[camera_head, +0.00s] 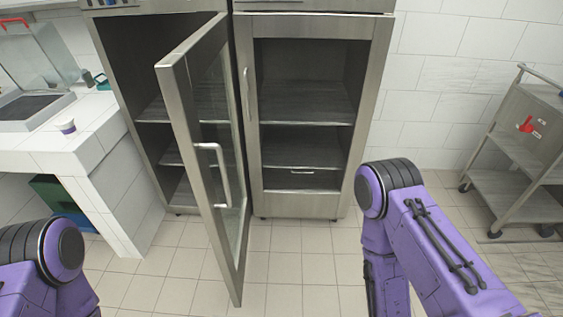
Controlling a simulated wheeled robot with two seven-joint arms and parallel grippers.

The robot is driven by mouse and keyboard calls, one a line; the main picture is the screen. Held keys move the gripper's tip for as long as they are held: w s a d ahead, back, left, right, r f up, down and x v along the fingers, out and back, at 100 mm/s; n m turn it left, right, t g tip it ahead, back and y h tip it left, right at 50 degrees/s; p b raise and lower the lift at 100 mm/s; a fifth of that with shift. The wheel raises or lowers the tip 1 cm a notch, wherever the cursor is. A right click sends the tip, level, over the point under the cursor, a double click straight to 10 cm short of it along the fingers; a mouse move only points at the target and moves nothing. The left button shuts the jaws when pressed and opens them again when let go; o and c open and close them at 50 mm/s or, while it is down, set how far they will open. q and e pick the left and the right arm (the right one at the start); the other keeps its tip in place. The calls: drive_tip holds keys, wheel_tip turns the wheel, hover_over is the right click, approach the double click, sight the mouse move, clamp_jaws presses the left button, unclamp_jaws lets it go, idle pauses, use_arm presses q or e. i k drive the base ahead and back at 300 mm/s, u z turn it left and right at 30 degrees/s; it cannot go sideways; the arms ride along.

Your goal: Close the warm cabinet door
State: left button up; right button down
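A tall steel cabinet stands ahead with two glass doors. The open left compartment (140,60) shows dark shelves inside. The right cabinet door (309,110) is shut, with a vertical handle (246,95) at its left edge. No label shows which one is the warm cabinet. My purple left arm is at the lower left and my purple right arm is at the lower right. Neither gripper is in the picture.
A white tiled counter (100,110) with a small cup (65,126) and a glass-lidded unit (35,70) stands at the left. A grey wheeled cart (525,150) with red-handled hardware is at the right. Tiled floor (300,270) is clear before the cabinet.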

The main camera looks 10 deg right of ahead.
sight(178, 73)
drive_tip(key=z, duration=0.05)
drive_tip(key=i, duration=1)
drive_tip(key=u, duration=1)
drive_tip(key=k, duration=1)
drive_tip(key=z, duration=0.8)
drive_tip(key=i, duration=0.5)
drive_tip(key=z, duration=0.05)
